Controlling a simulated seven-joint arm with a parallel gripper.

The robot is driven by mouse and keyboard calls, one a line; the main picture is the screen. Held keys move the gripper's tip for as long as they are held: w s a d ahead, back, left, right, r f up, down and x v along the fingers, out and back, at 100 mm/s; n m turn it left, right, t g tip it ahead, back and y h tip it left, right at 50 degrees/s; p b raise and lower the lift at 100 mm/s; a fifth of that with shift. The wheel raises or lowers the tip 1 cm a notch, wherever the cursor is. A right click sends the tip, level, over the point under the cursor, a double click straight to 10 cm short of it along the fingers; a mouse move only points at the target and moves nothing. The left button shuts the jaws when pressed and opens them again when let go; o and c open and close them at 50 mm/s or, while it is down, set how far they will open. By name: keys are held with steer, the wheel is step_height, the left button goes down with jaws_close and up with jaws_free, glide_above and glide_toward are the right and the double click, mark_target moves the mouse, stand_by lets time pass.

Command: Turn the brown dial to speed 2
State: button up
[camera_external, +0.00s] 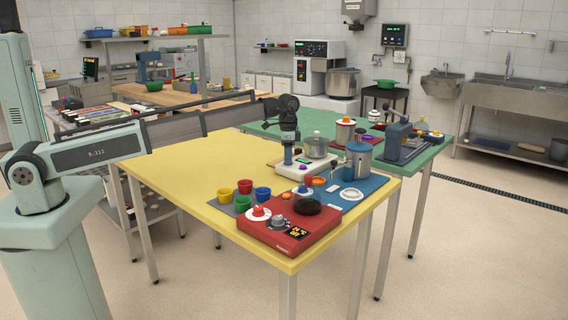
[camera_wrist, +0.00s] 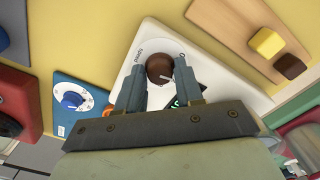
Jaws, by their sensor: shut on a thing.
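The brown dial (camera_wrist: 160,66) is a round knob on a white panel (camera_wrist: 220,58) in the wrist view. My gripper (camera_wrist: 159,72) has a finger on each side of the dial and is shut on it. A light pointer line shows on the dial, toward its lower right. Small print lies beside the dial, too small to read surely, and a dark display with a green mark is partly hidden by a finger. In the external view my gripper (camera_external: 288,157) reaches down to the white machine base (camera_external: 302,176) on the yellow table; the dial cannot be made out there.
A blue panel with a blue dial (camera_wrist: 73,99) lies left in the wrist view. A wooden board with yellow (camera_wrist: 266,43) and brown blocks lies upper right. The table's left side is clear.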

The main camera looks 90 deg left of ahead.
steer(key=m, duration=0.5)
steer(key=shift+m, duration=0.3)
stand_by(0.5)
steer(key=o, duration=1)
steer(key=shift+r, duration=0.15)
step_height(320, 180, up, 14)
steer(key=shift+f, duration=0.2)
